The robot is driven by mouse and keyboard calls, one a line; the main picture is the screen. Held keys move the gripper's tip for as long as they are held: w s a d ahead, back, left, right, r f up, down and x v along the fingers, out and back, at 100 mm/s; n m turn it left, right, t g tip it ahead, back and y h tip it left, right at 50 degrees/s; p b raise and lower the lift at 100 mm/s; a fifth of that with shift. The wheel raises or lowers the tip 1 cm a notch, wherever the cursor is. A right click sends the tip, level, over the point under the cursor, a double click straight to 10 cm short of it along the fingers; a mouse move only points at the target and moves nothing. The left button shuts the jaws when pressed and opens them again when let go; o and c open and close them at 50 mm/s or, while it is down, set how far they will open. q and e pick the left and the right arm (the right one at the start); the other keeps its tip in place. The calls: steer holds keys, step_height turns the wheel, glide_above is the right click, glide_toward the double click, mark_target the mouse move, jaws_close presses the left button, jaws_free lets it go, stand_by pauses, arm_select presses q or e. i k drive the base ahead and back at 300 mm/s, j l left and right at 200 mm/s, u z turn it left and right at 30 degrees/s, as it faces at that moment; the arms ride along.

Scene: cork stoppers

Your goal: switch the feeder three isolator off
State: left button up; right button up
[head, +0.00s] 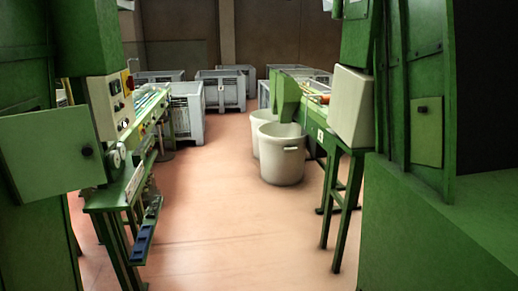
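No switch can be read as the feeder three isolator from here; any labels are too small. A beige control box (108,108) on the left green machine carries several small dark knobs or switches. A red switch on a yellow plate (128,82) shows at its upper right edge. A plain pale box (351,107) is on the right-hand machine, with no switch visible on the side I see. Neither of my grippers is in view.
Green machines stand on both sides, with a green panel (52,148) jutting out at left. Two pale bins (282,160) stand by the right-hand machine. Grey crates (221,91) stand at the back. The reddish floor (225,215) between is clear.

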mark_target(131, 82)
steer(key=i, duration=0.65)
steer(key=i+u, duration=0.15)
steer(key=i, duration=0.5)
steer(key=i+l, duration=0.15)
steer(key=i, duration=0.5)
steer(key=u, duration=0.05)
